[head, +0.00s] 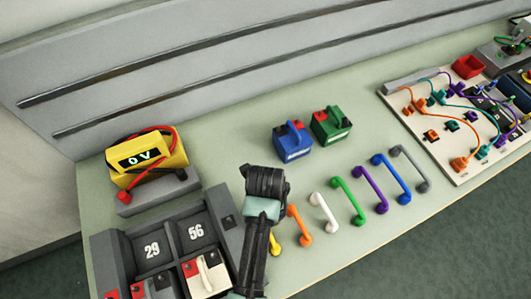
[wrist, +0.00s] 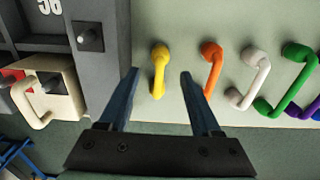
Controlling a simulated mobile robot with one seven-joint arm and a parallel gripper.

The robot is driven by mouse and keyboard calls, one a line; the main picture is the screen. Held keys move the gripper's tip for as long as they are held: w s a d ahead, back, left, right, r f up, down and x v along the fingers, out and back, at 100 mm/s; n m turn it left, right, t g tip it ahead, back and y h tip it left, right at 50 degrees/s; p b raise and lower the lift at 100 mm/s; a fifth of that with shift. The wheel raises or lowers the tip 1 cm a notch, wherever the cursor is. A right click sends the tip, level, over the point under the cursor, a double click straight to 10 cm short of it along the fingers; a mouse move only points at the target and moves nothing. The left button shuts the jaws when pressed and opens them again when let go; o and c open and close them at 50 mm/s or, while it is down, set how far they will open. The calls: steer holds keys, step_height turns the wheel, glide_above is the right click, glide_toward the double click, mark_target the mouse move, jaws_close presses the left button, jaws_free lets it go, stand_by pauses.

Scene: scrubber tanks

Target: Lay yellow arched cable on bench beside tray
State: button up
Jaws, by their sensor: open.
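The yellow arched cable (wrist: 159,70) rests on the green bench (wrist: 218,25), just right of the dark grey tray (wrist: 108,50). It stands at the left end of a row of similar coloured cables. My gripper (wrist: 158,74) is open, with one finger on each side of the yellow cable and visible gaps to it. In the head view only a bit of the yellow cable (head: 276,241) shows beside my arm, which hides the rest. The tray's grey rim (head: 103,250) also shows there.
Orange (head: 299,225) and white (head: 324,213) cables stand close to the right, with several more beyond. A yellow meter (head: 150,160) reads 0 V. Blue (head: 292,142) and green (head: 331,127) boxes stand behind. The bench's front edge is near.

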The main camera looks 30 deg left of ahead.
steer(key=shift+r, duration=2.3)
steer(key=w+r+n+t+y, duration=0.2)
steer(key=w+r+n+t, duration=0.5)
steer(key=w+r, duration=0.8)
steer(key=w+d+r+n+t, duration=0.2)
steer(key=w+r+n+t, duration=0.15)
steer(key=r, duration=0.65)
steer(key=w+d+r+n+t, duration=0.1)
steer(key=w+r+n+t, duration=0.2)
steer(key=r, duration=0.7)
steer(key=s+d+r+n+t, duration=0.3)
steer(key=r+t, duration=0.1)
steer(key=r, duration=0.6)
steer(key=s+d+r+n+t, duration=0.2)
steer(key=s+r+n+t, duration=0.15)
steer(key=r, duration=0.65)
steer(key=s+d+r+n+t+h, duration=0.2)
steer(key=s+r+n+t, duration=0.3)
steer(key=s+r, duration=0.4)
step_height(320, 180, up, 3)
steer(key=shift+s+d+r+n+t, duration=0.15)
steer(key=shift+s+d+n+t, duration=0.15)
steer(key=shift+d+t, duration=0.35)
steer(key=shift+a, duration=0.1)
